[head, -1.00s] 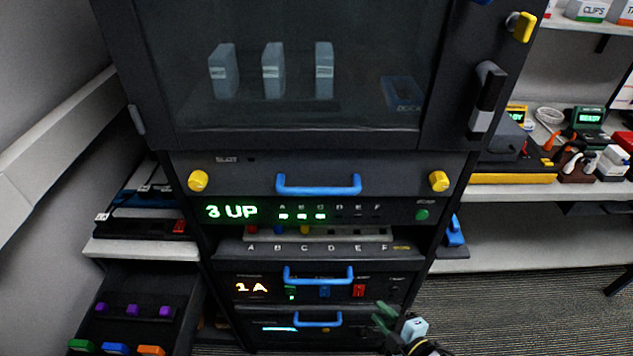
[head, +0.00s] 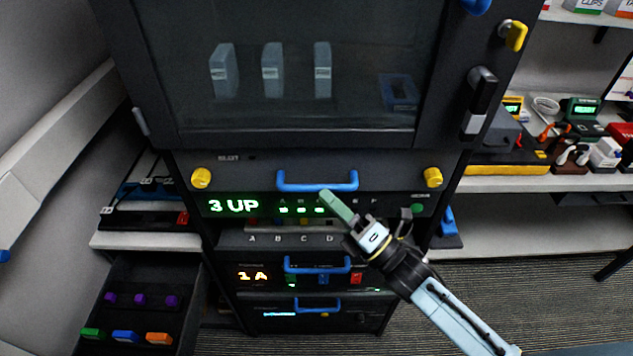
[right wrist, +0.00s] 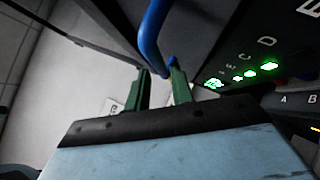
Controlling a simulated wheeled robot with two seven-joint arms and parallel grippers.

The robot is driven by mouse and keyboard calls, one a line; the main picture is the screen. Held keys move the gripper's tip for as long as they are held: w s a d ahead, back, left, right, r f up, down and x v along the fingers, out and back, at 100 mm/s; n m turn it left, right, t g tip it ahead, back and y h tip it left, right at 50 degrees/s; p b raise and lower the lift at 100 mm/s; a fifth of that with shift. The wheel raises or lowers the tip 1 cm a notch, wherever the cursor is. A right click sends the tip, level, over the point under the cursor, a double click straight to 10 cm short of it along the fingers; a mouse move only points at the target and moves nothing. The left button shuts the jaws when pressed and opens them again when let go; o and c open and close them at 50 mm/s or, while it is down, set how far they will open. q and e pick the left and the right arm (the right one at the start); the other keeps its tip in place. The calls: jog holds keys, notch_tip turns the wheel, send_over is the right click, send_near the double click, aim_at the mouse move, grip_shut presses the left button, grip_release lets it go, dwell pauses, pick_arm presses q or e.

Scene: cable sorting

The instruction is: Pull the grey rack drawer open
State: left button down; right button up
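The grey drawer (head: 235,172) is a wide dark grey front between two yellow knobs, and it looks closed. Its blue bar handle (head: 300,187) runs across the middle. My right gripper (head: 338,205) is just below the right part of this handle in the head view. In the right wrist view, its two green fingers (right wrist: 160,88) stand apart with a gap between them. The blue handle (right wrist: 152,35) reaches down to the fingertips there, at the gap. I cannot tell whether they touch. My left gripper is not in view.
A green-lit panel (head: 228,206) reading "3 UP" sits under the drawer. Two lower units with blue handles (head: 318,268) are below. A glass-fronted cabinet (head: 290,120) is above. An open drawer (head: 125,285) with coloured pieces is at lower left. Shelves (head: 540,190) stand at right.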

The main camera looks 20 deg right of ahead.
aim_at(317, 185)
jog(key=shift+p+x, duration=0.3)
jog(key=shift+x, duration=1.75)
jog(key=shift+c, duration=0.4)
grip_shut()
